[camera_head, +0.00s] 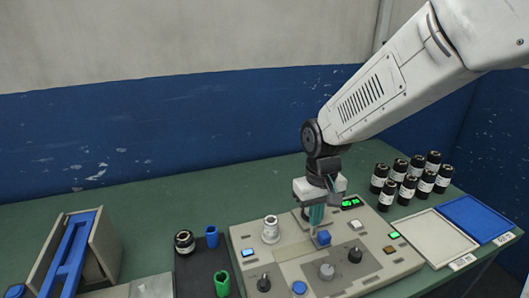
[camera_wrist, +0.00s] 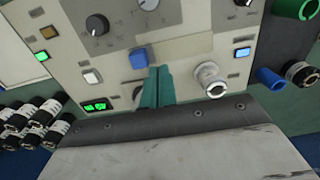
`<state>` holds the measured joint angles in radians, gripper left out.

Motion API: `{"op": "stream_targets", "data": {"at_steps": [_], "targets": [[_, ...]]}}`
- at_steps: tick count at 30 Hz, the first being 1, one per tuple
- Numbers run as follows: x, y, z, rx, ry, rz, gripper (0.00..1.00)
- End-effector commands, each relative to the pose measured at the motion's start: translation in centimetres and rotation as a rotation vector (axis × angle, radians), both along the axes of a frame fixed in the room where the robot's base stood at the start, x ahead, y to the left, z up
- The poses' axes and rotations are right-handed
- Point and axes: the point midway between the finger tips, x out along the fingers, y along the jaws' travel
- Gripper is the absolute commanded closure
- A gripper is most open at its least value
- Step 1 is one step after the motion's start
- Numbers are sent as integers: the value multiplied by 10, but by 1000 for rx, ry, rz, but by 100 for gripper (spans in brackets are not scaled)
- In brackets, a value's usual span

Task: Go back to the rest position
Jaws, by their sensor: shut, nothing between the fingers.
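My gripper (camera_head: 317,214) hangs from the white arm, pointing down over the control panel (camera_head: 240,240). Its teal fingers are together with nothing between them. In the wrist view the shut fingers (camera_wrist: 157,85) show over the panel, close to a blue square button (camera_wrist: 139,59). The same blue button (camera_head: 323,237) shows just below the fingertips in the head view. I cannot tell whether the fingertips touch it.
The panel carries knobs, a silver fitting (camera_head: 270,229) and lit green displays (camera_head: 351,202). Several black rolls (camera_head: 409,187) stand at the right, near a white tray (camera_head: 433,236) and a blue tray (camera_head: 476,217). A blue-railed holder (camera_head: 72,252) stands at the left; green and blue cups are beside the panel.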

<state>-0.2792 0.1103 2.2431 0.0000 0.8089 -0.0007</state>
Motion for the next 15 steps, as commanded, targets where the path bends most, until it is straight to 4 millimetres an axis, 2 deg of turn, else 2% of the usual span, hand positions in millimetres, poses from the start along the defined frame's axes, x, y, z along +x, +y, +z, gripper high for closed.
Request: {"op": "stream_targets", "data": {"at_steps": [2,5,15], "targets": [[-17,-5,-4,-16,56,0,100],[-44,-17,11,-28,97,-11,100],[-139,-74,84,-21,85,-120,100]]}}
